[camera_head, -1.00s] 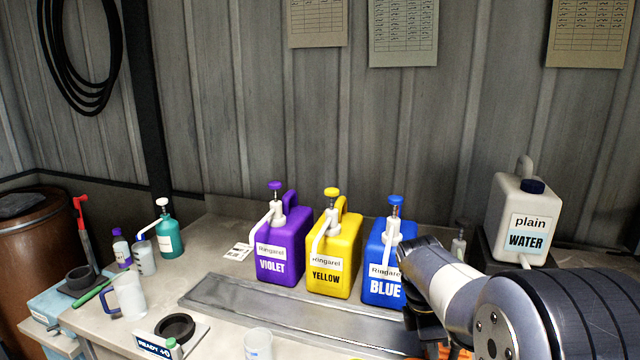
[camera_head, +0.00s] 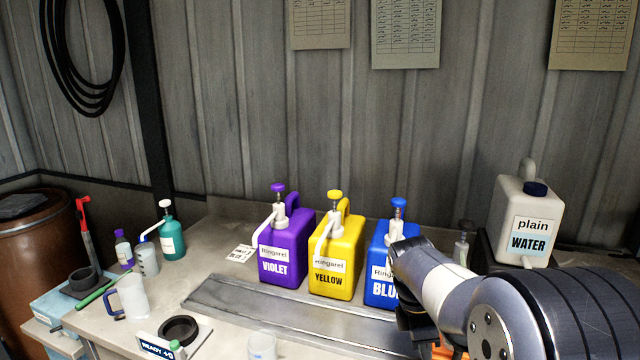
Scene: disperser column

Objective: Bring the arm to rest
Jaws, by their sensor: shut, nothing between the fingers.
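My arm reaches in from the lower right corner, bent over the front of the bench. Its wrist end covers the right side of the blue jug (camera_head: 378,262). My gripper (camera_head: 418,335) hangs below the wrist at the bottom edge, dark and only partly visible; it is shut and holds nothing that I can see. Its fingertips are not clear. The violet jug (camera_head: 286,248) and yellow jug (camera_head: 337,255) stand upright left of the blue one, each with a pump on top, apart from the arm.
The plain water jug (camera_head: 528,215) stands behind my arm at right. A metal tray (camera_head: 240,305) runs before the jugs. A clear cup (camera_head: 262,345), a black ring holder (camera_head: 179,330), a handled pitcher (camera_head: 132,297) and a teal pump bottle (camera_head: 172,240) stand left.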

